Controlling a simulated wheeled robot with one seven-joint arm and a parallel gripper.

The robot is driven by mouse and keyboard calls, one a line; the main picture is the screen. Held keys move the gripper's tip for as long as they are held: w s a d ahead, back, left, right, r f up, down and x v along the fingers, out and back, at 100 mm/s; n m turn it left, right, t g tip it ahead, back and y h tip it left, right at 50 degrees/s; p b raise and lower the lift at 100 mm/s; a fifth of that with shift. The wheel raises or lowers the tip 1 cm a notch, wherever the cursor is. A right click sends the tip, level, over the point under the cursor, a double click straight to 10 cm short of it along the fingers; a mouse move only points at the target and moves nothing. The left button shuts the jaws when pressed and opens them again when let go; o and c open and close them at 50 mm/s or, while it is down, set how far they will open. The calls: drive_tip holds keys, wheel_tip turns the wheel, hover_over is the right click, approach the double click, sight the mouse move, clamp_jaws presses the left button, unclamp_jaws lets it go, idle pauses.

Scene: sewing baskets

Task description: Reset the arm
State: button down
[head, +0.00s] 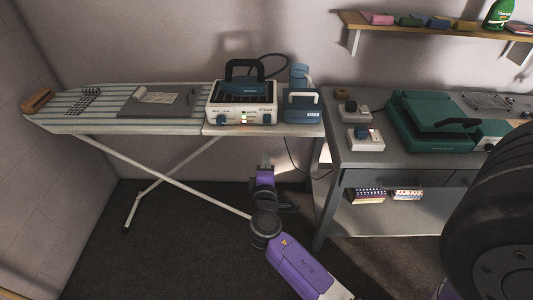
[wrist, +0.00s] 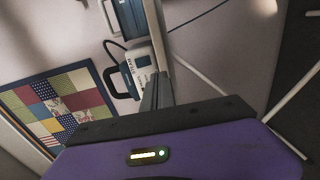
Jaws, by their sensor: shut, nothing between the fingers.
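My purple arm rises from the bottom of the head view, in front of the ironing board (head: 190,128). Its far end, with my gripper (head: 265,162), is below the board's right end and apart from it. In the wrist view my gripper (wrist: 164,88) shows its grey fingers closed together with nothing between them. A white and blue steam station (head: 228,117) stands on the board; it also appears beyond the fingers in the wrist view (wrist: 141,64).
A grey workbench (head: 385,152) stands right of the board, with a green press (head: 430,125) on it. A wall shelf (head: 440,29) is above. The board's crossed legs (head: 175,175) stand left of my arm. A patchwork picture (wrist: 65,100) hangs on the wall.

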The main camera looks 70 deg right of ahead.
drive_tip(key=shift+a, duration=0.3)
idle(0.5)
drive_tip(key=a+r+m+t+y, duration=0.15)
drive_tip(key=a+t+y, duration=0.75)
drive_tip(key=a, duration=1.2)
drive_tip(key=s+a+r+m+y, duration=0.1)
drive_tip(key=s+a+r+y, duration=0.2)
drive_tip(key=s+a, duration=0.3)
drive_tip(key=s+a+r+m+y, duration=0.2)
drive_tip(key=s+a, duration=0.4)
drive_tip(key=s, duration=0.7)
drive_tip(key=shift+s+r+g+y, duration=0.2)
drive_tip(key=shift+r+g+y, duration=0.1)
drive_tip(key=shift+r+y, duration=0.6)
